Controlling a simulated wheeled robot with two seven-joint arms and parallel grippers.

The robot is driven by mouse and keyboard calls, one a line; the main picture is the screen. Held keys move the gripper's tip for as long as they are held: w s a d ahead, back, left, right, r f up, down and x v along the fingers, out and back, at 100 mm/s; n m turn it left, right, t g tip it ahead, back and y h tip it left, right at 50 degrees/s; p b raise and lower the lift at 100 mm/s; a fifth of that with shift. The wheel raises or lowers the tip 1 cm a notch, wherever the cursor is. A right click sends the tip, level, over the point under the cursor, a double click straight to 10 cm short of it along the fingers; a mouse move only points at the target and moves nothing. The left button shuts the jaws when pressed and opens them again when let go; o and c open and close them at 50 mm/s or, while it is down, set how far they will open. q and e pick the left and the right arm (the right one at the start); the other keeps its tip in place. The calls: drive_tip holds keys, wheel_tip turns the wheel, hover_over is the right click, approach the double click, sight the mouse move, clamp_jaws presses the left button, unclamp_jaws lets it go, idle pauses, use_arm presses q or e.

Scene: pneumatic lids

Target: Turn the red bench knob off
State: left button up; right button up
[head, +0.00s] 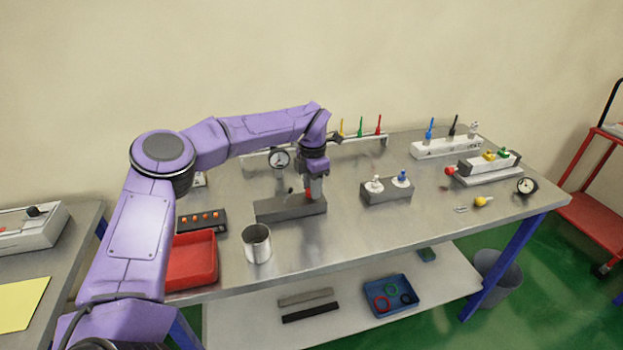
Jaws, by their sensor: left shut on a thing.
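A grey block (291,209) stands on the metal bench, left of the middle in the head view. A small red knob (308,195) is on top of it, with a small dark stem to its left. My left gripper (313,188) points down from above and is shut on the red knob. The fingers hide much of the knob, so its turned position cannot be read. My right gripper is not in view.
A metal cup (257,244) and a red tray (192,260) stand in front of and left of the block. A grey block with white and blue knobs (386,191) stands to the right. A gauge (279,159) stands behind. The bench front right of the cup is clear.

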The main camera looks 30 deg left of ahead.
use_arm(q)
drive_tip(key=shift+w+r+m+p, duration=0.1)
drive_tip(key=shift+r+m+p, duration=0.25)
drive_tip(key=shift+m+p, duration=0.6)
drive_tip(key=shift+m, duration=0.45)
drive_tip(key=o, duration=0.9)
drive_tip(key=shift+o, duration=0.8)
drive_tip(key=shift+f, duration=0.2)
wheel_tip(320, 180, up, 11)
drive_tip(key=b, duration=0.2)
drive_tip(key=shift+f, duration=0.2)
